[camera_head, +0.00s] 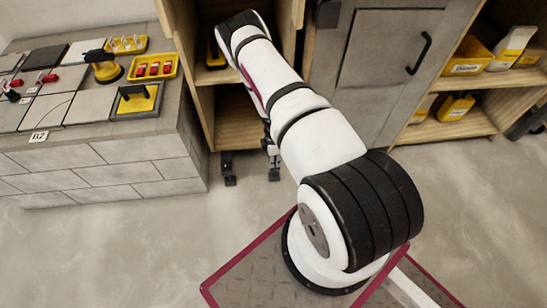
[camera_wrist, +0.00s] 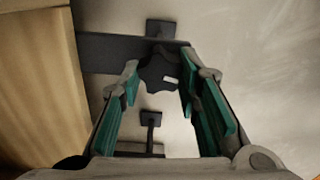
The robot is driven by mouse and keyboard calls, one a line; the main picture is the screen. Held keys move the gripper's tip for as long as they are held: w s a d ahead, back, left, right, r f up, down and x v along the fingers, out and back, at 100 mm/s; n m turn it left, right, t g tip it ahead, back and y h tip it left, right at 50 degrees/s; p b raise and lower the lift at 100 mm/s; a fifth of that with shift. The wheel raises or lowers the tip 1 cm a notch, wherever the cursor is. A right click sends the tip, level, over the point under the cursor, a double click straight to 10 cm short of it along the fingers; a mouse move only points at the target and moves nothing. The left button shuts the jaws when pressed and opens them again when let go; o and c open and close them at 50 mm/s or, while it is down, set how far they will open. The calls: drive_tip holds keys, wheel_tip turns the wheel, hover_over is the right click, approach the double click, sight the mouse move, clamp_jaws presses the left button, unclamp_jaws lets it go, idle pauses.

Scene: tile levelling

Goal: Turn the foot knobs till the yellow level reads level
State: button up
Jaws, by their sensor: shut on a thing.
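A dark star-shaped foot knob (camera_wrist: 157,75) with a small pale mark sits between my fingertips in the wrist view. My gripper (camera_wrist: 161,71) is shut on it, with a green-lined finger on each side. In the head view my gripper (camera_head: 270,148) is low at the base of the wooden cabinet (camera_head: 233,125), mostly hidden by my arm. One dark foot (camera_head: 230,180) stands left of it and another foot (camera_head: 274,175) is below it.
A tiled bench (camera_head: 105,160) stands at the left with yellow trays and tools on top. A grey door (camera_head: 385,62) and shelves with yellow bins (camera_head: 468,57) are at the right. The floor (camera_head: 130,245) is clear at the front left.

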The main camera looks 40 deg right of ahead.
drive_tip(key=m, duration=0.3)
drive_tip(key=shift+m, duration=0.3)
drive_tip(key=m, duration=0.4)
drive_tip(key=shift+m, duration=0.4)
drive_tip(key=o, duration=1.1)
drive_tip(key=shift+w+d, duration=0.1)
drive_tip(key=shift+o, duration=0.2)
wheel_tip(320, 180, up, 12)
